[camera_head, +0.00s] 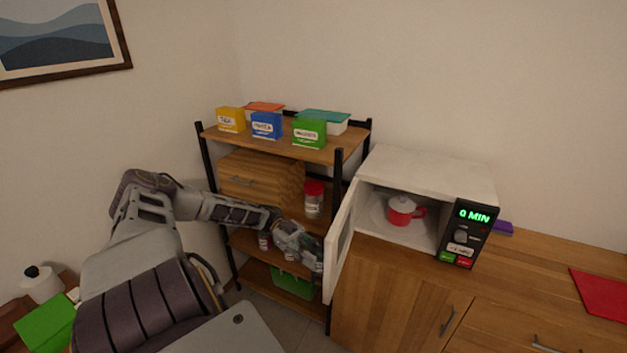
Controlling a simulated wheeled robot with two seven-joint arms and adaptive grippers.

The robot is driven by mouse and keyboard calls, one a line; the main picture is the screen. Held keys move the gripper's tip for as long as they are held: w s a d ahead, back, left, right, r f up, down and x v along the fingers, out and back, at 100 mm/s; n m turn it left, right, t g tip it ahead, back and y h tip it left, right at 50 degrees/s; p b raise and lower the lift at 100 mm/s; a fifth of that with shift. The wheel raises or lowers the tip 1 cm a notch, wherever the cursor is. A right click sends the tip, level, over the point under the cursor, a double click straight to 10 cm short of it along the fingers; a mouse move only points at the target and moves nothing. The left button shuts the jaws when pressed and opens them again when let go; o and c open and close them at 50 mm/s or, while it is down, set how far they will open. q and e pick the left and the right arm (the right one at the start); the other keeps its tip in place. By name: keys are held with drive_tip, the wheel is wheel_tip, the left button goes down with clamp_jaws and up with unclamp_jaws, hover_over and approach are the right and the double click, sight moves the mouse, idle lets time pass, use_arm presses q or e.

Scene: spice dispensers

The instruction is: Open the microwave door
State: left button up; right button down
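The white microwave (428,174) stands on the wooden cabinet at the right, its front facing me. Its door (340,241) is swung wide open on the left side, and I see into the cavity. A red and white pot (403,211) sits inside on the round plate. My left gripper (312,258) is just left of the door, in front of the shelf. I cannot tell whether its fingers touch the door or whether they are apart. My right gripper is not in view.
A black-framed shelf (338,165) behind my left arm holds boxes on top and a red-lidded jar (314,198). A red mat (602,293) lies on the counter (535,265), which is mostly clear. A white bottle (40,284) and a green box (46,323) stand at lower left.

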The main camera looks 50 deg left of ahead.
use_arm(q)
drive_tip(key=a, duration=1.2)
drive_tip(key=shift+s, duration=0.4)
idle(0.3)
idle(0.5)
